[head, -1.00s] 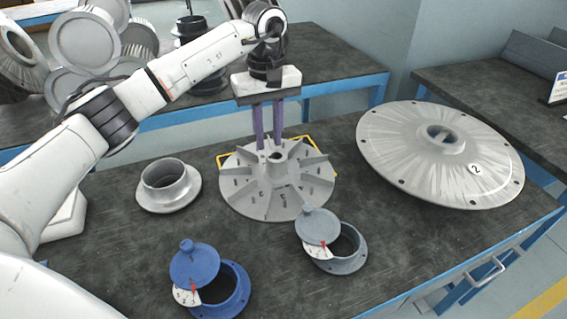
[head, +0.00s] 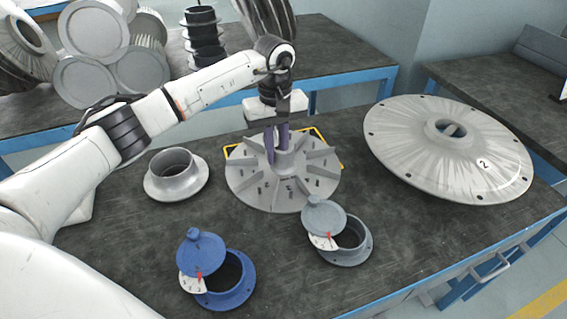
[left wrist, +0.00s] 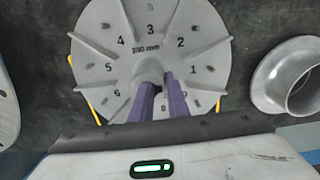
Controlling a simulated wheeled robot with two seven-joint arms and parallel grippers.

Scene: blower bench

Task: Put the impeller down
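The grey impeller (head: 283,180), a round disc with radial vanes and a central hub (head: 291,156), appears to lie flat on the dark bench over a yellow-edged marking (head: 331,141). Printed digits show on its face in the left wrist view (left wrist: 149,30). My left gripper (head: 276,156) points down with its purple fingers at the hub. In the left wrist view, the fingers (left wrist: 160,84) have a narrow gap between them, with their tips over or beside the hub. I cannot tell whether they press on it. My right gripper is out of view.
A silver flanged ring (head: 177,187) stands left of the impeller. A blue lidded housing (head: 240,293) and a grey one (head: 360,252) stand in front. A large grey cover disc (head: 410,150) lies at right. Bare bench separates them.

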